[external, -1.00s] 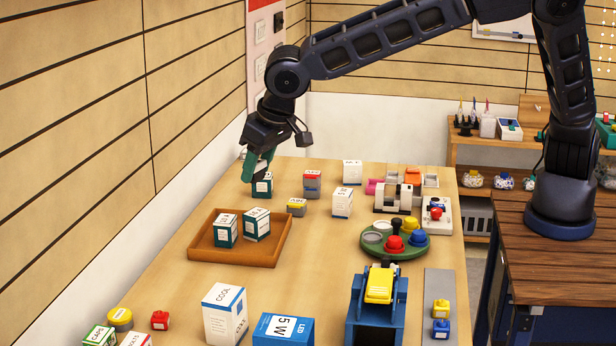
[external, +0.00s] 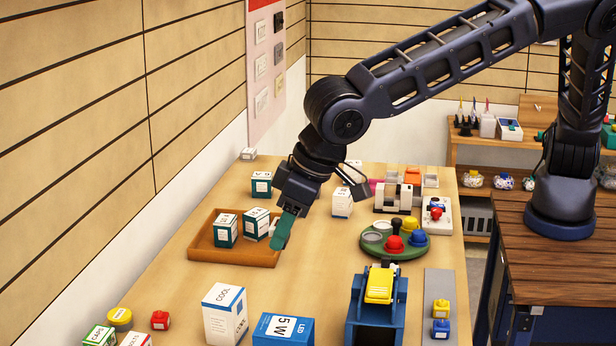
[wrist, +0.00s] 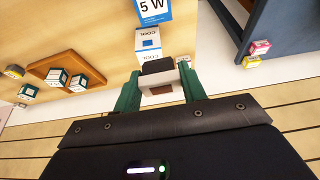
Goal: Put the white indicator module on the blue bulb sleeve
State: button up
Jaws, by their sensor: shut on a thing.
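My gripper (external: 281,234) hangs above the table by the right side of the tray. In the wrist view its green fingers (wrist: 159,90) are shut on the white indicator module (wrist: 154,79), a small white block with a dark part. In the external view the module is mostly hidden by the fingers. The blue bulb sleeve (external: 284,329), a blue box with a white "5 W" panel, lies at the front of the table, nearer the camera than my gripper. It also shows at the top of the wrist view (wrist: 154,10).
A white and blue "COOL" box (external: 224,313) stands upright left of the sleeve. A brown tray (external: 205,252) holds green and white boxes. A blue stand (external: 375,325) is right of the sleeve.

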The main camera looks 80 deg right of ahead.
aim_at(279, 327)
notch_tip(279, 327, down, 16)
jog(key=shift+f, duration=0.15)
dwell(0.4)
jog(key=shift+f, duration=0.15)
jog(key=o, duration=1)
jog(key=shift+c, duration=0.2)
jog(key=v, duration=1.2)
jog(key=shift+w+r, duration=0.1)
jog(key=shift+r, duration=0.15)
